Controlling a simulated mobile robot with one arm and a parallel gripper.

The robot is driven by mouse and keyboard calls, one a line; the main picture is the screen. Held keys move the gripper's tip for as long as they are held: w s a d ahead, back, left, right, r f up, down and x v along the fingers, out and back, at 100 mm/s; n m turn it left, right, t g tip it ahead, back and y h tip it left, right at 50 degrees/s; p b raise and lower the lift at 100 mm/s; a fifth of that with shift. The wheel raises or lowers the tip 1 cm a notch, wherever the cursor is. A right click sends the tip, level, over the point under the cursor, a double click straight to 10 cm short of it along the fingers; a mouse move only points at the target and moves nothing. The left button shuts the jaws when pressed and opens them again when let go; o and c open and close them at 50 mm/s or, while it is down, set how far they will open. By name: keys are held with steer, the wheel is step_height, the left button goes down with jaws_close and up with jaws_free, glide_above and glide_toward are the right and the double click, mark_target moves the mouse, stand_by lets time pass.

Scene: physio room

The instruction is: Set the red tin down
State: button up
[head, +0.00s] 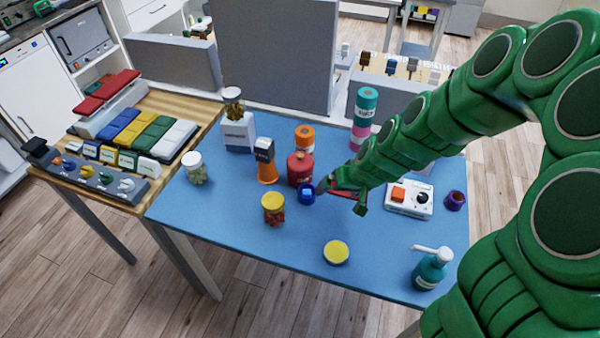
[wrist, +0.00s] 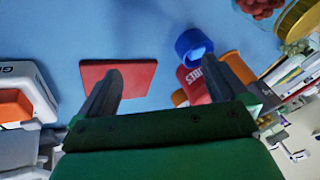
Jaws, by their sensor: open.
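A red canister (head: 300,170) with a rounded top stands upright on the blue table, just left of my gripper (head: 341,197). In the wrist view the red canister (wrist: 194,86) shows pale lettering, partly hidden behind the right finger. A flat red rectangular piece (head: 343,191) lies on the table beneath my gripper. In the wrist view the flat red piece (wrist: 128,82) is partly covered by the left finger. I cannot tell which of the two is the red tin. My gripper (wrist: 173,66) is open, with nothing held between its fingers.
A blue ring-shaped item (head: 306,194) is close to the canister. A yellow-lidded jar (head: 273,210), an orange bottle (head: 266,170) and a white device (head: 409,199) stand around. A yellow disc (head: 336,252) and pump bottle (head: 430,268) are nearer. The front-left of the blue table (head: 210,225) is clear.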

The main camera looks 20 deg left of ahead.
mark_target(307, 170)
steer(key=w+a+r+n+t+y, duration=0.3)
steer(key=a+r+n, duration=0.4)
steer(key=a, duration=0.2)
step_height(307, 170, down, 5)
steer(key=shift+d+r, duration=0.1)
steer(key=shift+r, duration=0.05)
steer(key=shift+w+f, duration=0.1)
steer(key=shift+f, duration=0.55)
steer(key=shift+w+x, duration=0.1)
steer(key=shift+x, duration=1.8)
steer(key=shift+w+x, duration=0.15)
steer(key=shift+x, duration=1.8)
steer(key=shift+d+r, duration=0.1)
steer(key=c, duration=1.1)
